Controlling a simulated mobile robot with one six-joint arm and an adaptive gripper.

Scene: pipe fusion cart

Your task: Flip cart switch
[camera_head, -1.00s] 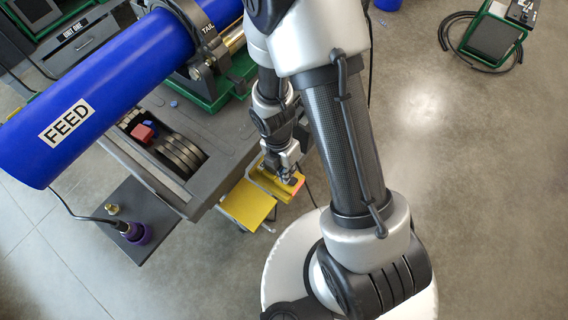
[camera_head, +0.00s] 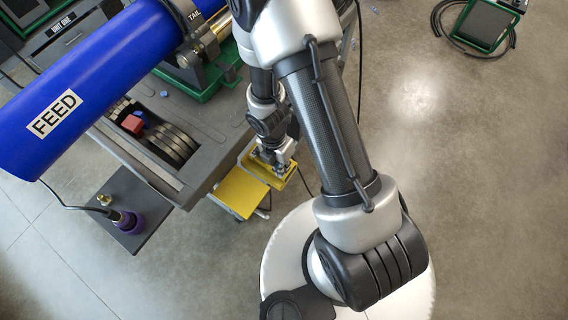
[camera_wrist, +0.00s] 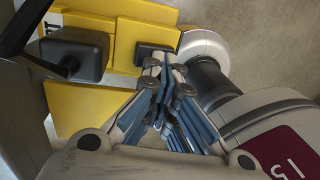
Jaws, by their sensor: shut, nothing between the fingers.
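A yellow switch box (camera_head: 265,168) is mounted at the near corner of the grey cart (camera_head: 203,187). In the wrist view the yellow box (camera_wrist: 90,102) carries a large black block (camera_wrist: 72,56) with a dark lever-like part and a smaller black rocker-like piece (camera_wrist: 150,50). I cannot tell for sure which of these is the switch. My gripper (camera_wrist: 166,68) is shut and empty, its fingertips right by the smaller black piece and partly covering its lower edge. Contact cannot be told. In the head view my gripper (camera_head: 275,162) is over the yellow box, mostly hiding its top.
A yellow flat plate (camera_head: 238,192) sticks out left of the box. A blue pipe (camera_head: 100,75) marked FEED lies across the cart. A dark side shelf (camera_head: 150,205) holds a purple-collared plug. Open floor (camera_head: 470,170) lies to the right.

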